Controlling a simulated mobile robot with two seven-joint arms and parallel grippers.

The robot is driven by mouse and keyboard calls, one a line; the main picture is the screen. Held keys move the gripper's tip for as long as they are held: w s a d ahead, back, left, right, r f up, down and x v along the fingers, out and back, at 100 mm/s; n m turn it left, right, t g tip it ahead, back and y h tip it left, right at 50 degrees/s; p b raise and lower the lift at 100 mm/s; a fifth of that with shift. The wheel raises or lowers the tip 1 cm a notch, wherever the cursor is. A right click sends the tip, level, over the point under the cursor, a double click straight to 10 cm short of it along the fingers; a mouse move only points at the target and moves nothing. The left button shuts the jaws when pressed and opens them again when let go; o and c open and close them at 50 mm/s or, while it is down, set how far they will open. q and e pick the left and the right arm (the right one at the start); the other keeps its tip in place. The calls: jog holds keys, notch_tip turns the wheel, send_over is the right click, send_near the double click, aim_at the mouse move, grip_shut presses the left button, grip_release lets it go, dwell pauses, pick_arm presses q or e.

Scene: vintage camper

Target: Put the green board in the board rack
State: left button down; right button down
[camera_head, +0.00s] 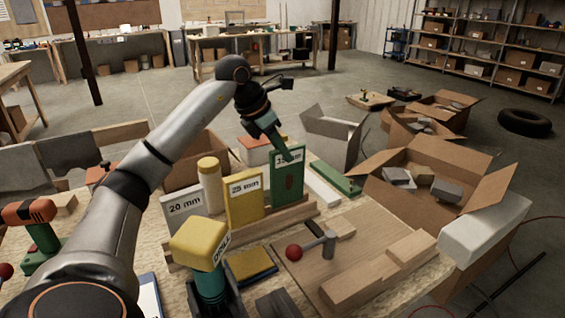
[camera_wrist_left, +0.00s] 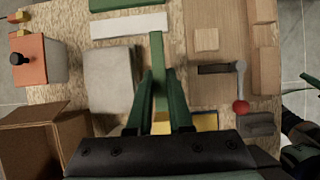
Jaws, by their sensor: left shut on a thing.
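The green board (camera_head: 287,180), with a white millimetre label, stands upright at the right end of the wooden board rack (camera_head: 287,214). My left gripper (camera_head: 289,156) is shut on its upper edge. The left wrist view shows the board (camera_wrist_left: 157,60) edge-on between the two green fingers of my left gripper (camera_wrist_left: 160,118). The rack also carries a white 20 mm board (camera_head: 183,215) and a yellow 25 mm board (camera_head: 244,195). The green board's lower edge is hard to see, so I cannot tell whether it sits fully in a slot. My right gripper is not clearly shown.
A yellow-and-teal drill (camera_head: 203,255) stands in front of the rack. A red-knobbed crank tool (camera_head: 312,247) and wooden blocks (camera_head: 375,280) lie to the right. A flat green piece (camera_head: 336,178) lies behind. Open cardboard boxes (camera_head: 440,165) stand beyond the table's right edge.

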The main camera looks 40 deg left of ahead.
pick_arm(q)
jog(key=shift+w+a+f+b, duration=0.1)
jog(key=shift+f+b, duration=0.05)
jog(key=shift+f, duration=0.8)
jog(key=shift+w+f+b, duration=0.1)
jog(key=shift+f+b, duration=0.05)
jog(key=shift+f, duration=0.75)
jog(key=shift+f, duration=0.15)
jog(key=c, duration=0.8)
grip_release()
jog(key=shift+c, duration=0.2)
jog(key=shift+s+r, duration=0.1)
jog(key=shift+r, duration=0.4)
jog(key=p, duration=0.1)
send_near(282, 160)
jog(key=shift+a+r, duration=0.2)
jog(key=shift+a, duration=0.35)
